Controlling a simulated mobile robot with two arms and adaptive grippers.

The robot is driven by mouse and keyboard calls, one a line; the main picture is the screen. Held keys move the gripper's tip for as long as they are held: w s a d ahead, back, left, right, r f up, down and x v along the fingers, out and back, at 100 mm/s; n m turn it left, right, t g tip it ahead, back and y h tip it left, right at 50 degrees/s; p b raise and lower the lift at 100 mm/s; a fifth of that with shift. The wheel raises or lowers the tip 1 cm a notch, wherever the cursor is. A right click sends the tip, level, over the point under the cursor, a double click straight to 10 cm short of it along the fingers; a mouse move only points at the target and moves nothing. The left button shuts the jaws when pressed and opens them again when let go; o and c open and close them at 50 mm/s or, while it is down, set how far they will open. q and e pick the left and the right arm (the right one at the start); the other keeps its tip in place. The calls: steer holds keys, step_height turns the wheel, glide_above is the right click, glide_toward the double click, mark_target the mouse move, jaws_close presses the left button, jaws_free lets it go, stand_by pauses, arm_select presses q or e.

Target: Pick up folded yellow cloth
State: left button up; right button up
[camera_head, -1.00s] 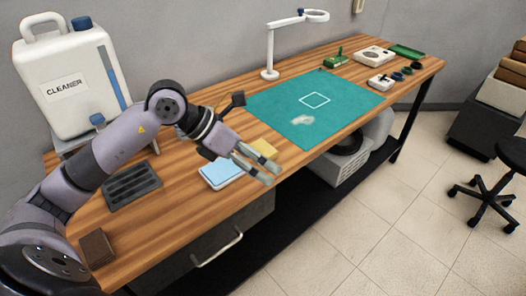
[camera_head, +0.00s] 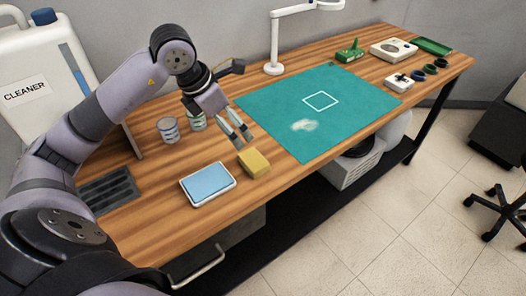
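The folded yellow cloth (camera_head: 254,162) is a small thick block lying on the wooden table, between a blue pad in a white tray (camera_head: 208,185) and the green mat (camera_head: 318,110). My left gripper (camera_head: 240,137) points down just behind the cloth, a little above the table. Its two fingers are apart with nothing between them. Whether the fingertips touch the cloth cannot be told. My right gripper is not in view.
Two cups, one striped (camera_head: 168,130) and one greenish (camera_head: 196,121), stand behind the gripper. A white lamp (camera_head: 274,68) stands at the back. A white cleaner jug (camera_head: 40,90) is at the left. The table front is clear.

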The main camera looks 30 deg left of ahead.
arm_select(q)
steer(key=p, duration=0.2)
glide_toward(253, 160)
steer(key=shift+w+d+f, duration=0.25)
steer(key=shift+d+f, duration=0.05)
steer(key=shift+f, duration=0.3)
steer(key=shift+w+d+f, duration=0.25)
steer(key=shift+f, duration=0.35)
steer(key=shift+w+f, duration=0.2)
steer(key=shift+f, duration=0.35)
steer(key=shift+w+f+p, duration=0.1)
steer(key=shift+f+p, duration=0.15)
steer(key=shift+p, duration=0.2)
steer(key=x, duration=0.1)
steer(key=p+x, duration=0.1)
steer(key=x, duration=0.1)
steer(key=shift+w+a+f, duration=0.15)
steer(key=shift+a+f, duration=0.05)
steer(key=shift+f, duration=0.1)
steer(key=shift+w+f, duration=0.2)
steer(key=shift+f, duration=0.3)
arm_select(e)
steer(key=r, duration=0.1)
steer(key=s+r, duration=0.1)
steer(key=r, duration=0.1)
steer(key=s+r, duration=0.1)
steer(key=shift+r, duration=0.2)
arm_select(q)
steer(key=shift+c, duration=0.5)
